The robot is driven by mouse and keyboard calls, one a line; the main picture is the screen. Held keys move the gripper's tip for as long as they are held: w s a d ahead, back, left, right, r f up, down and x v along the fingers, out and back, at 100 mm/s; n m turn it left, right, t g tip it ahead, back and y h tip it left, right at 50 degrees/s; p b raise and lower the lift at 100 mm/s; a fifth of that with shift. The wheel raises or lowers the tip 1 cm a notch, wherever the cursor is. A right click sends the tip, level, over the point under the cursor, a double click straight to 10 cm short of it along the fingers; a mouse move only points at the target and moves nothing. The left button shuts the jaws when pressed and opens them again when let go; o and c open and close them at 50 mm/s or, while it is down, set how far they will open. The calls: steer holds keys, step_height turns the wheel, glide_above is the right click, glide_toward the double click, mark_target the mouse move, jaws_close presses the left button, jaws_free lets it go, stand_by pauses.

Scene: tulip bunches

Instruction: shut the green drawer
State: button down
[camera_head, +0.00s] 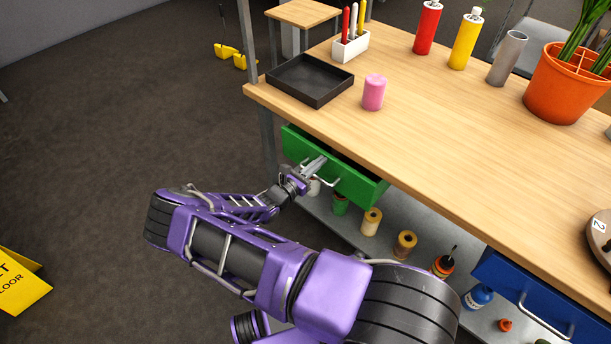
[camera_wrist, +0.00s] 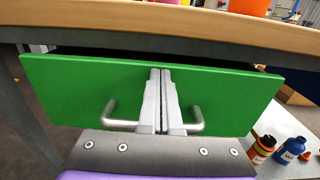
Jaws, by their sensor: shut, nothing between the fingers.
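The green drawer (camera_head: 359,184) is under the left end of the wooden table and stands partly open, with a dark gap above its front. In the wrist view the green drawer's front (camera_wrist: 230,90) fills the middle, with a grey bar handle (camera_wrist: 196,121) on it. My gripper (camera_head: 318,163) is at the drawer's front, by the handle. Its fingers are together and empty; in the wrist view my gripper (camera_wrist: 160,72) points at the front between the handle's two ends. The fingers hide the handle's middle. I cannot tell whether the fingertips touch the front.
The wooden table (camera_head: 440,130) carries a black tray (camera_head: 310,80), a pink cylinder (camera_head: 374,92) and an orange pot (camera_head: 566,85). A blue drawer (camera_head: 535,295) stands open at the right. Spools stand on the lower shelf (camera_head: 335,226). A table leg (camera_head: 267,140) is left of the green drawer.

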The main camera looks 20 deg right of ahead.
steer(key=x, duration=0.2)
steer(key=shift+w+d, duration=0.2)
steer(key=shift+d, duration=0.15)
steer(key=shift+d+r, duration=0.1)
steer(key=shift+r, duration=0.05)
steer(key=v, duration=1.4)
steer(key=shift+a+b, duration=0.3)
steer(key=shift+a, duration=0.05)
